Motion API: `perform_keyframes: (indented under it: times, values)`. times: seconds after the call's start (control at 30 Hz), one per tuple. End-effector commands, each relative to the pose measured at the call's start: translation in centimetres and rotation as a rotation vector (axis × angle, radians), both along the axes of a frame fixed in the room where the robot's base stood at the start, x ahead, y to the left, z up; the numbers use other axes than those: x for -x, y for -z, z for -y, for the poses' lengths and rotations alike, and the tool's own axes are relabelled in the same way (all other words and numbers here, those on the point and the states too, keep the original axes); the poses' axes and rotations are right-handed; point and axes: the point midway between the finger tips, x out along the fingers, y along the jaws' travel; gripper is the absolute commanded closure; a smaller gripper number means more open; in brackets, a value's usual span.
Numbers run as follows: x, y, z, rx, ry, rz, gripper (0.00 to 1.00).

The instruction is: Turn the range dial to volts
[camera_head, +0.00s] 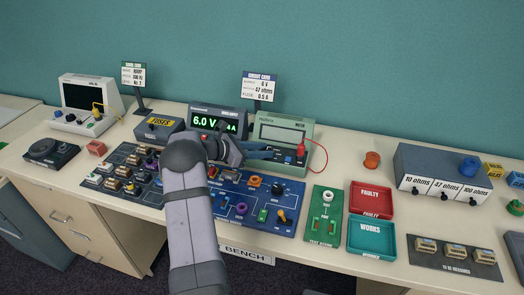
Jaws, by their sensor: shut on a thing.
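The meter (270,121) is a grey-green case with a pale screen (284,134), standing at the back of the bench right of the power supply. No reading is legible on the screen. A red plug (301,148) with a red lead is at its lower right front. My gripper (269,154) reaches in from the left, low across the meter's front. Its jaws are shut at the panel, where the range dial would be. The dial is hidden by the fingers, so its pointer and setting cannot be read.
The power supply (204,110) shows 6.0 V beside my wrist. A blue circuit board (290,187) lies below the meter. A green test board (324,214), red tray (371,199), teal tray (371,236) and resistor box (420,161) are to the right. A sign (259,86) stands behind.

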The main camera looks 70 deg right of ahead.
Motion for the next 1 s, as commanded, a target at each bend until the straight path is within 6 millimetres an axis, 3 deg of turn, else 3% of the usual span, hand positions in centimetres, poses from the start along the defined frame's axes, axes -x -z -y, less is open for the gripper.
perform_keyframes:
  times: [0.6, 1.0]
  values:
    - [-0.28, -0.15, 0.53, 0.01, 0.213, -0.003, 0.92]
    - [-0.31, -0.29, 0.38, 0.004, 0.241, 0.0, 0.92]
